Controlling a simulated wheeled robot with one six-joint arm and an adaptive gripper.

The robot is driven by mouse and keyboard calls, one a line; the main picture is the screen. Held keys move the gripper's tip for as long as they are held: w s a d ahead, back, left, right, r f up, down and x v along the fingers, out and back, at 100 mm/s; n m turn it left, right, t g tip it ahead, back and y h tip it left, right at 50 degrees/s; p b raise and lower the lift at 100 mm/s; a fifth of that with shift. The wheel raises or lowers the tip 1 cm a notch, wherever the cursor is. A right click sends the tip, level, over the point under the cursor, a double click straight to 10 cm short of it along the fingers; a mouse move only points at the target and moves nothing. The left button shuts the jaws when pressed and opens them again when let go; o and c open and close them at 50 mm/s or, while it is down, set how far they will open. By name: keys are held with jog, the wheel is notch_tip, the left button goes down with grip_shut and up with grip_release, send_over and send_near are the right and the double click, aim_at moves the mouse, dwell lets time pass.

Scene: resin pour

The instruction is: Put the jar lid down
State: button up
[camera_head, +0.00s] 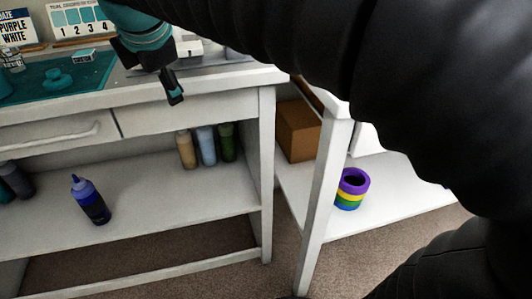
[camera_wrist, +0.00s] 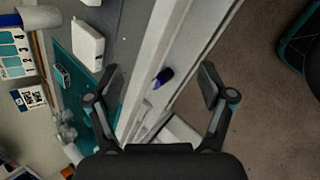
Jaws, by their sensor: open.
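A teal round piece with a raised knob, which looks like the jar lid (camera_head: 57,80), lies on the teal mat (camera_head: 92,72) on the white workbench. I cannot make it out surely in the wrist view, where the mat (camera_wrist: 82,75) shows at the left. My gripper (camera_head: 174,92) hangs over the bench's front edge, to the right of the lid and apart from it. In the wrist view my gripper (camera_wrist: 160,88) has its fingers wide apart with nothing held between them. A clear jar (camera_head: 13,62) stands at the mat's back left.
A small teal-and-white box (camera_head: 83,56) lies on the mat. Number cards (camera_head: 82,20) stand behind. A cardboard box (camera_head: 298,130) and coloured tape rolls (camera_head: 351,190) sit right.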

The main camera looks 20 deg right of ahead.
jog(key=s+d+f+m+g, duration=0.1)
jog(key=s+d+f+m, duration=1.4)
jog(key=f+m, duration=0.5)
jog(key=s+m, duration=0.2)
jog(key=shift+s+d, duration=0.2)
jog(key=shift+s, duration=0.1)
